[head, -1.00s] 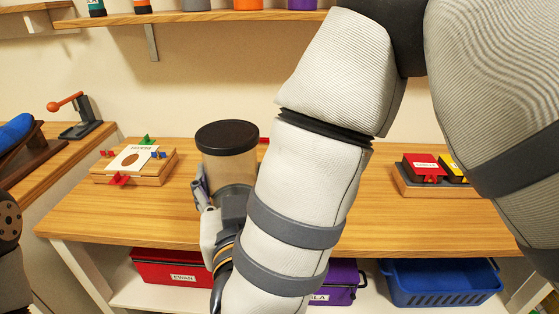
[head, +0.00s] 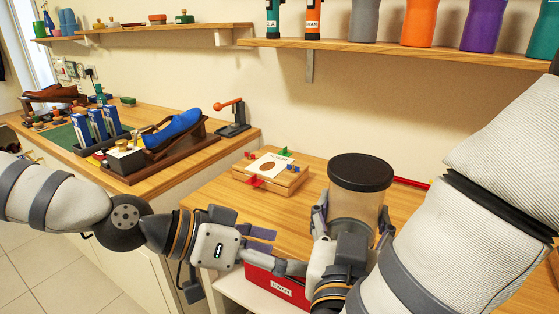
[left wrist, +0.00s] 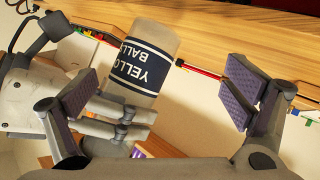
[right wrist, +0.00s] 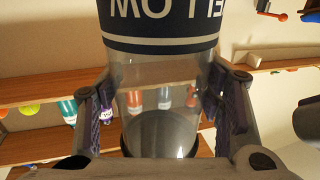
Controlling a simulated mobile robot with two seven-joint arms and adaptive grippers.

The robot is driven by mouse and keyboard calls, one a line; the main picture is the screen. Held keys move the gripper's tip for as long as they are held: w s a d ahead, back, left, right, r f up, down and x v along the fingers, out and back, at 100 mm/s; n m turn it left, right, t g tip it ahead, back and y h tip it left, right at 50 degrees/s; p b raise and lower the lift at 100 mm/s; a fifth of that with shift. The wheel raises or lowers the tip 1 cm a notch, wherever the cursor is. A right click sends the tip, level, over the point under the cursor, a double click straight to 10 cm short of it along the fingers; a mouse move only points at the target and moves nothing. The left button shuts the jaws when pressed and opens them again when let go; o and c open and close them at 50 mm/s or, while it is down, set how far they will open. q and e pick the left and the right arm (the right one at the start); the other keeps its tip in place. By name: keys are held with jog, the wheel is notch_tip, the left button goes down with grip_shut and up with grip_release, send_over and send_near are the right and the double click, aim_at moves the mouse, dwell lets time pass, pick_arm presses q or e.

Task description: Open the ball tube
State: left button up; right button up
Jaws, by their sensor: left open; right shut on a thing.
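The ball tube (head: 352,207) stands upright in the head view, a clear cylinder with its wide black lid (head: 360,172) on top. Its navy label, partly reading "YELLOW BALL", shows in the left wrist view (left wrist: 140,62) and, cut off, in the right wrist view (right wrist: 160,22). My right gripper (head: 352,222) is shut on the tube's body below the lid, one finger on each side, also seen in the right wrist view (right wrist: 160,105). My left gripper (head: 282,252) is open and empty, left of the tube and lower than the lid, apart from it.
A wooden puzzle box (head: 272,178) with coloured knobs sits on the table behind. A blue shoe on a stand (head: 172,132) is on the left bench. A red bin (head: 275,285) is below the tabletop. A wall shelf (head: 400,47) holds several bottles above.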

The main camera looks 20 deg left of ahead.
pick_arm(q)
notch_tip(320, 180, up, 11)
jog(key=w+a+m+t+h, duration=0.1)
jog(key=a+m+t+h, duration=0.1)
jog(key=m, duration=0.4)
send_near(366, 167)
jog(key=shift+g+h, duration=0.4)
jog(key=x, duration=1)
jog(key=shift+w+a+f, duration=0.15)
jog(key=shift+w+f, duration=0.1)
jog(key=shift+w, duration=0.05)
jog(key=c, duration=1.4)
jog(key=shift+r, duration=0.15)
jog(key=shift+r, duration=1)
